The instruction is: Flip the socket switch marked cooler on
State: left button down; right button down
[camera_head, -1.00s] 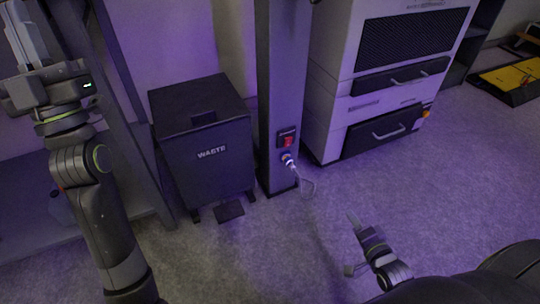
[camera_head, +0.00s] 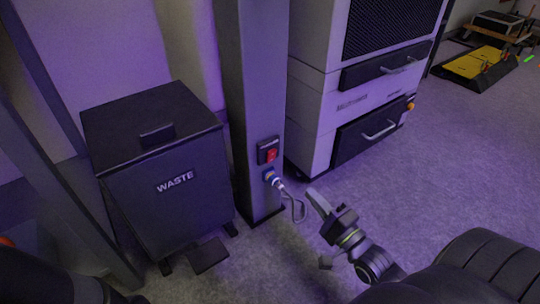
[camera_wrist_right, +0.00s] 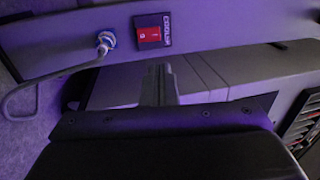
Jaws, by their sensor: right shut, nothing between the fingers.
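The red socket switch (camera_head: 271,155) sits in a dark plate low on the front of a grey post (camera_head: 245,100). In the right wrist view the red switch (camera_wrist_right: 148,35) shows near the top, beside a small white-lettered label (camera_wrist_right: 167,30) that I cannot read surely. A blue and silver plug (camera_head: 270,177) is fitted just below the switch, its grey cable looping down. My right gripper (camera_head: 318,202) is shut and empty, to the right of and below the switch, apart from it. Its shut fingers (camera_wrist_right: 160,75) point toward the post in the wrist view. My left gripper is out of view.
A dark bin marked WASTE (camera_head: 160,180) with a pedal stands left of the post. A pale cabinet with dark drawers (camera_head: 370,130) stands behind on the right. The cable loop (camera_head: 298,212) hangs close to my right fingertips. Carpet at right is open.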

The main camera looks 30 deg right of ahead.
aim_at(273, 152)
dwell(0.3)
jog(key=w, duration=0.4)
jog(key=w+r, duration=0.1)
jog(key=w, duration=0.4)
jog(key=w+a+r, duration=0.1)
jog(key=w, duration=0.3)
jog(key=shift+w+r, duration=0.15)
jog(key=shift+w, duration=0.2)
